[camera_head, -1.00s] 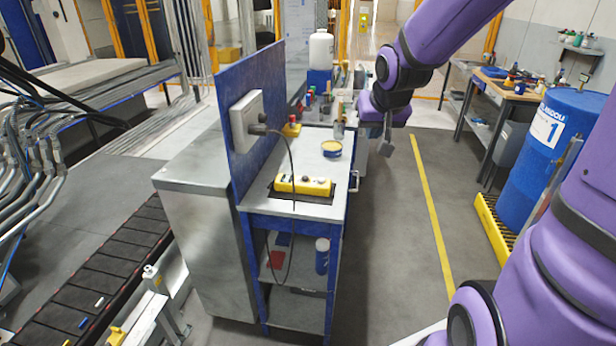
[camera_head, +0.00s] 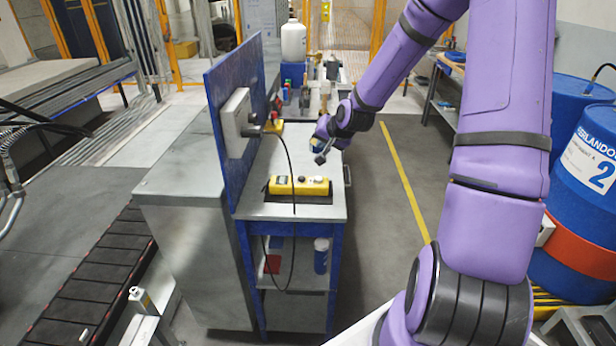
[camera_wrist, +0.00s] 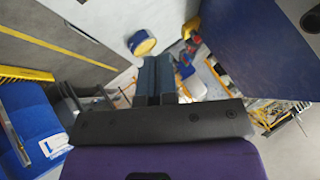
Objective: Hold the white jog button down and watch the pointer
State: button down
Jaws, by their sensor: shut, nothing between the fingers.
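A yellow pendant box (camera_head: 299,186) lies on a dark mat on the workbench top, near its front edge. A pale round button (camera_head: 318,180) shows toward its right end, and a small display toward its left end. I cannot make out a pointer. My gripper (camera_head: 320,158) is above the bench, behind and a little right of the yellow box, apart from it. In the wrist view my gripper (camera_wrist: 157,62) has its fingers together with nothing between them. The yellow box is not clear in the wrist view.
A grey box (camera_head: 236,120) on the blue panel (camera_head: 215,110) at the bench's left has a black cable hanging down to the yellow box. A yellow-rimmed tin (camera_wrist: 141,43) stands on the bench. Bottles and tools stand at the back. A blue drum (camera_head: 590,190) is at right.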

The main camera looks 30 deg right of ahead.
aim_at(320, 178)
jog(key=shift+w+f, duration=0.25)
jog(key=shift+w, duration=0.2)
jog(key=shift+f, duration=0.1)
jog(key=shift+f, duration=4.3)
jog(key=shift+f, duration=0.15)
jog(key=shift+f, duration=0.25)
